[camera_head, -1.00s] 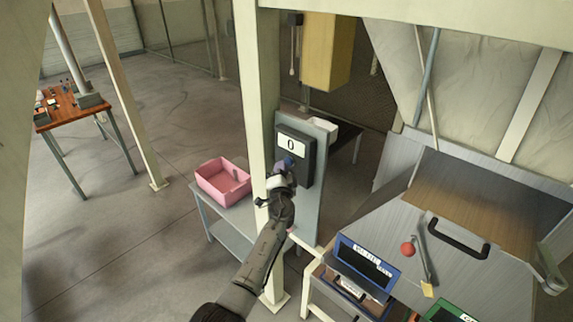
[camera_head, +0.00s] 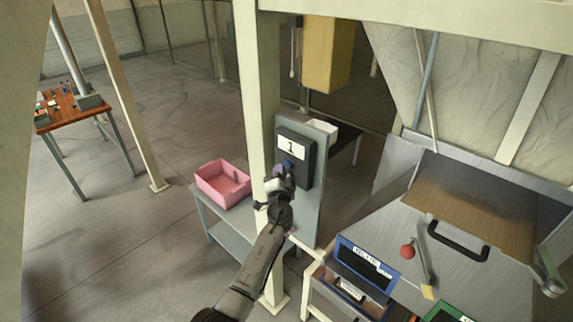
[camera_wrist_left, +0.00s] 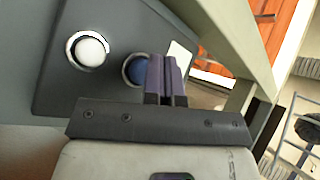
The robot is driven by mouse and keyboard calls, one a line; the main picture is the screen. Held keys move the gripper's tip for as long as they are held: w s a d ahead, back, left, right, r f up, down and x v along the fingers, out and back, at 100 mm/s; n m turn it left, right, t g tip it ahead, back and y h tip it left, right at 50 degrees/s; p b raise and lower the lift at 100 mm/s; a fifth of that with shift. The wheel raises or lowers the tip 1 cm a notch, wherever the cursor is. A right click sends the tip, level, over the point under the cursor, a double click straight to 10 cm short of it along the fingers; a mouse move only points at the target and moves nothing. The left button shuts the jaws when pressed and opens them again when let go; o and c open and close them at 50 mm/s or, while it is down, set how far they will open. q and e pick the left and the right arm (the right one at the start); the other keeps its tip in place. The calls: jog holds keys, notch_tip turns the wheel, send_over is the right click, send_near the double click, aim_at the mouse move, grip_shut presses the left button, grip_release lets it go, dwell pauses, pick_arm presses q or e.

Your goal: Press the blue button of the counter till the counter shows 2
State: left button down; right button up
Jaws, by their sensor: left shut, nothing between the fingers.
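The counter (camera_head: 308,160) is a dark box on a grey upright panel, and its white display (camera_head: 291,147) reads 1. The blue button (camera_head: 288,163) sits below the display, partly hidden by my left gripper. In the left wrist view the blue button (camera_wrist_left: 136,70) is round and lies just behind the fingers. A white round button (camera_wrist_left: 89,50) is to its left there. My left gripper (camera_head: 284,170) is shut and empty, with its fingertips at the blue button; whether they touch it I cannot tell. It also shows in the left wrist view (camera_wrist_left: 166,75). My right gripper is not in view.
A cream post (camera_head: 254,100) stands just left of the counter panel. A pink bin (camera_head: 222,183) is on a grey table to the left. A workbench with blue-framed bin (camera_head: 367,262), red ball (camera_head: 407,251) and black handle (camera_head: 458,238) is at the right.

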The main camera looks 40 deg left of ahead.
pick_arm(q)
jog(key=shift+s, duration=0.35)
jog(key=shift+s+a+p, duration=0.2)
jog(key=shift+s+p, duration=0.5)
jog(key=shift+s, duration=0.55)
jog(key=shift+s+a+p, duration=0.2)
jog(key=shift+s+p, duration=0.5)
jog(key=shift+s, duration=0.55)
